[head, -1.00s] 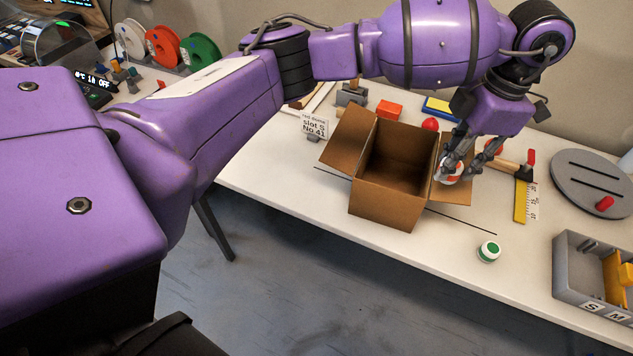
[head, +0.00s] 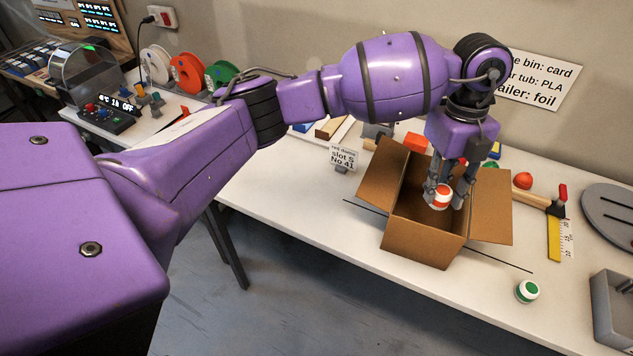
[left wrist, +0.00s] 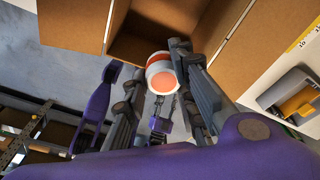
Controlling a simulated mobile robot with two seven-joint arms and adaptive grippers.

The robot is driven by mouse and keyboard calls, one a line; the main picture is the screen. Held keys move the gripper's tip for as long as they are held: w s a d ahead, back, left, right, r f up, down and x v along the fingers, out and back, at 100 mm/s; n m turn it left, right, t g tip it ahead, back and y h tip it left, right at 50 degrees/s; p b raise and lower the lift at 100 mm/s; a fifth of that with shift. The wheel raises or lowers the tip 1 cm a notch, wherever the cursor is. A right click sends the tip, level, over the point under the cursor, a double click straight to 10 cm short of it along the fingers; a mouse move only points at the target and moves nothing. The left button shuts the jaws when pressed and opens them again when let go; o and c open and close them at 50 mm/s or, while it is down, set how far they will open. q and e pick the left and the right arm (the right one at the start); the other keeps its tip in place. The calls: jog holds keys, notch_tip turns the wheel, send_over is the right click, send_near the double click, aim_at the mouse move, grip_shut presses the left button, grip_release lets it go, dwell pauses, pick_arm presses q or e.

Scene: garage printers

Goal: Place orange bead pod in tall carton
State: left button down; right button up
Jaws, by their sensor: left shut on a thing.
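The orange bead pod (head: 441,198) is a small white tub with an orange band and top. My left gripper (head: 450,196) is shut on it and holds it over the open mouth of the tall carton (head: 420,238). The brown cardboard carton stands on the white table with its flaps spread. In the left wrist view the pod (left wrist: 163,74) sits between the fingers (left wrist: 160,90), with the carton's open inside (left wrist: 140,48) beyond it. How far the pod is below the rim I cannot tell.
A green-topped white pod (head: 527,291) stands on the table (head: 330,215) right of the carton. A sign (head: 343,157) stands to its left.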

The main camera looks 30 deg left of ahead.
pick_arm(q)
notch_tip(320, 180, down, 17)
jog(key=shift+a+r+b, duration=0.1)
jog(key=shift+a+b, duration=0.05)
jog(key=shift+b, duration=0.3)
jog(key=c, duration=1.7)
grip_release()
jog(key=r, duration=0.8)
jog(key=w+r, duration=0.1)
jog(key=r, duration=0.3)
jog(key=shift+a, duration=0.4)
